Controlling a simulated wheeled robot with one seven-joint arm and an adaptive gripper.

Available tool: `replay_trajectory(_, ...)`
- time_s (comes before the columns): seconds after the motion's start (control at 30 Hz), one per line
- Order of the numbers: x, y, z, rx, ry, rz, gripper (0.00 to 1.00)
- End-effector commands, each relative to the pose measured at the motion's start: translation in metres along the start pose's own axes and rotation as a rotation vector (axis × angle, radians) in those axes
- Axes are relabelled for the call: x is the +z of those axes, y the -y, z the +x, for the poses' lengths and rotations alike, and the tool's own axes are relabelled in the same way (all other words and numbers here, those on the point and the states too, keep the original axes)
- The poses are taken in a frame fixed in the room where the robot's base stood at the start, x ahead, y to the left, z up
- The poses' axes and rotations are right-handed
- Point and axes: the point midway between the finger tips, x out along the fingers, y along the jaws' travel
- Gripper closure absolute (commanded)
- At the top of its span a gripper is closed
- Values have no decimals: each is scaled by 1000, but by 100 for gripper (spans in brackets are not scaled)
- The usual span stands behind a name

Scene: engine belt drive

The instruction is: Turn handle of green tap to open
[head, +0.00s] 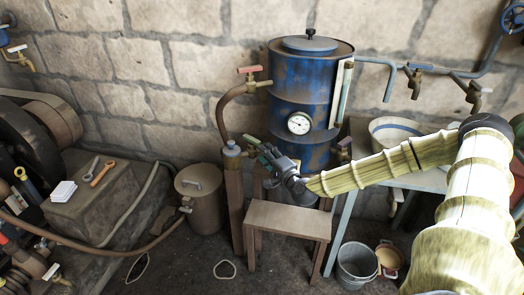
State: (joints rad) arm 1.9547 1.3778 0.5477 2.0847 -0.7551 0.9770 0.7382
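My gripper (266,151) is in front of the lower left of the blue tank, at the end of my arm reaching in from the right. Its fingers point up and left. A small green piece (262,159) shows right at the fingers; it may be the green tap's handle, mostly hidden by the gripper. Whether the fingers touch it or close around it cannot be told at this size. The tap's body is not clearly visible.
The blue tank (298,88) carries a gauge (299,123) and a red-handled tap (249,70). A wooden stool (288,220) stands below my gripper. A lidded pot (200,200) is to the left. A bucket (356,264) stands on the floor at right.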

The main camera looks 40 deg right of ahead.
Motion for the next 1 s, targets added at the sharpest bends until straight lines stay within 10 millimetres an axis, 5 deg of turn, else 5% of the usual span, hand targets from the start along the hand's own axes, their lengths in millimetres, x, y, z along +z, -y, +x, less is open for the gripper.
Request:
replay_trajectory(0.43,0,0,-8,0,0,1,64)
replay_trajectory(0.77,13,-11,3,67,-6,57,6)
replay_trajectory(1.0,35,-35,22,212,-54,184,3)
